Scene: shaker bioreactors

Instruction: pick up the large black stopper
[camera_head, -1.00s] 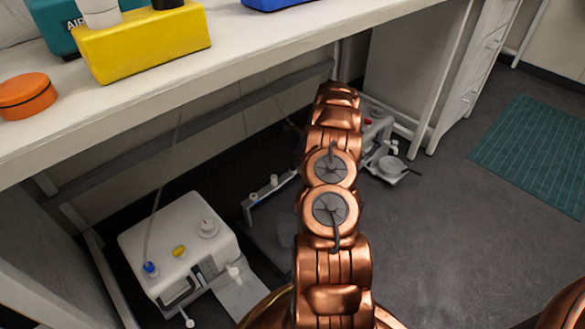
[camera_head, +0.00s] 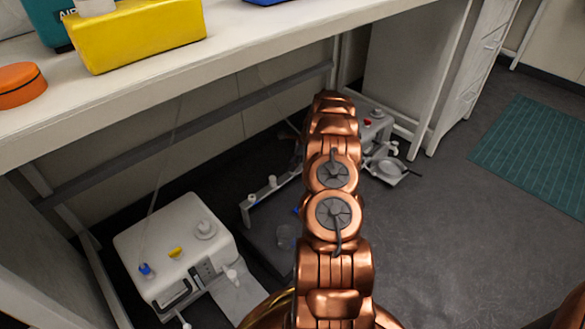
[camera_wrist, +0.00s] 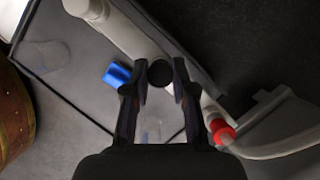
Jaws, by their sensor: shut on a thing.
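The large black stopper (camera_wrist: 160,73) shows in the wrist view as a dark round end between the two fingertips. My gripper (camera_wrist: 159,77) is shut on it, with one dark finger at each side. The stopper's lower part and the exact contact are hard to make out in the dark. In the head view my copper arm hides the gripper and the stopper.
A blue piece (camera_wrist: 117,75) lies just left of the fingers, and a red knob (camera_wrist: 221,131) is at right. A white device (camera_head: 175,250) stands under the bench at left. The bench (camera_head: 130,120) overhangs the area. Open floor (camera_head: 430,230) lies at right.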

